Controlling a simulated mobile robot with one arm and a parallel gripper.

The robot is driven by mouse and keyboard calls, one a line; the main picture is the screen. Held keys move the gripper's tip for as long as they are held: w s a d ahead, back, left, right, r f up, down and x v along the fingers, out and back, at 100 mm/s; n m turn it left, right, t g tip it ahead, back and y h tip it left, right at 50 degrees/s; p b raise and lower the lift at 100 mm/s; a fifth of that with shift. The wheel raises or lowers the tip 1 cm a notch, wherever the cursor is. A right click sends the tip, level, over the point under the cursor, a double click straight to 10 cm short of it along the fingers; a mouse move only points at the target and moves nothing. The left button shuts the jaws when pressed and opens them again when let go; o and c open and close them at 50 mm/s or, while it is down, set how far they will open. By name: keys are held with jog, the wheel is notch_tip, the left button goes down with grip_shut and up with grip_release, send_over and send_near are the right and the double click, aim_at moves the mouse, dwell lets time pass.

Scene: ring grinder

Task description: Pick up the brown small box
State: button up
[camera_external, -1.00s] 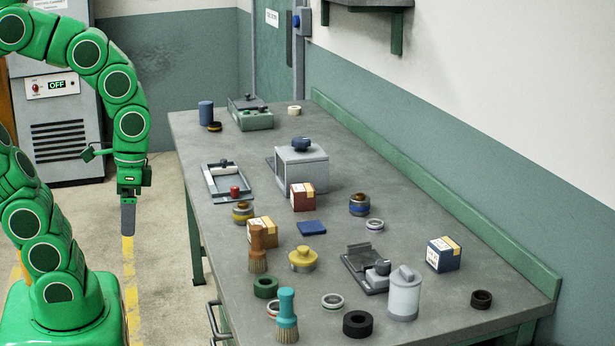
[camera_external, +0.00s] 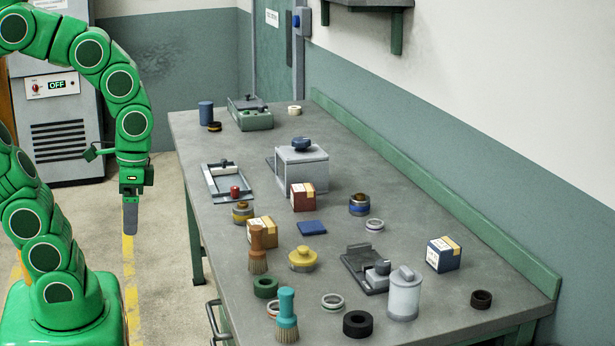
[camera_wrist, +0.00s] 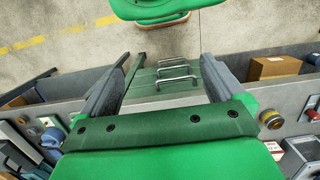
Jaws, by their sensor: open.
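My gripper (camera_external: 130,218) hangs pointing down beside the left edge of the bench, over the floor and apart from all the objects. In the wrist view its two fingers (camera_wrist: 165,72) are spread wide with nothing between them. On the bench in the external view are a yellow-brown small box (camera_external: 262,231) with a white label, behind a brush, and a dark red-brown small box (camera_external: 303,197) in front of a grey case. A plain brown box (camera_wrist: 275,68) also shows at the right of the wrist view. I cannot tell which box the task means.
The bench (camera_external: 400,210) holds several jars, rings and tools. A brown-handled brush (camera_external: 257,250) partly hides the yellow-brown box. A yellow-lidded jar (camera_external: 303,259) and a blue pad (camera_external: 311,228) lie near it. A blue box (camera_external: 443,254) stands at the right. The far right bench surface is mostly clear.

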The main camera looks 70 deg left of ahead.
jog(key=w+a, duration=0.3)
jog(key=w, duration=0.8)
jog(key=t, duration=0.2)
send_over(262, 223)
jog(key=shift+n, duration=0.4)
jog(key=f, duration=0.5)
jog(key=d+f, duration=0.1)
jog(key=f, duration=0.2)
jog(key=shift+s, duration=0.4)
jog(key=shift+w+a+f, duration=0.25)
jog(key=shift+a+f, duration=0.1)
jog(key=shift+a, duration=0.05)
jog(key=shift+w+a+f, duration=0.1)
jog(key=shift+f, duration=1.8)
jog(key=shift+a+f, duration=0.1)
jog(key=shift+f, duration=1.8)
jog(key=shift+c, duration=0.3)
jog(key=c, duration=1.2)
